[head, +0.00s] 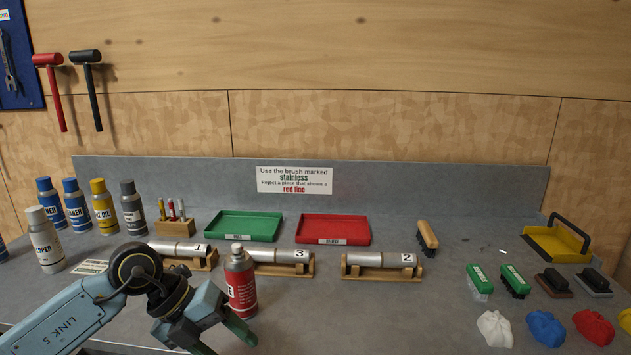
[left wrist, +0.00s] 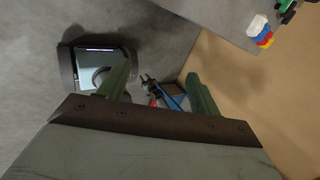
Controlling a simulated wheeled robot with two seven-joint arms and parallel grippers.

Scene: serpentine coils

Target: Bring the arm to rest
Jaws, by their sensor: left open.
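My left arm comes in from the lower left of the head view, and its gripper (head: 222,338) points down at the bottom edge. The green fingers are apart, and I see nothing held between them. In the left wrist view the gripper (left wrist: 159,78) is also open, with the floor and some blurred tools beyond its fingers. A red spray can (head: 241,285) stands upright just behind the gripper in the head view; I cannot tell the exact gap. My right arm is not in view.
Metal cylinders marked 1 (head: 177,248), 3 (head: 280,256) and 2 (head: 378,259) lie in wooden cradles. A green tray (head: 243,238) and red tray (head: 333,241) sit behind. Several spray cans stand left; brushes and cloths lie right. The bench's front middle is clear.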

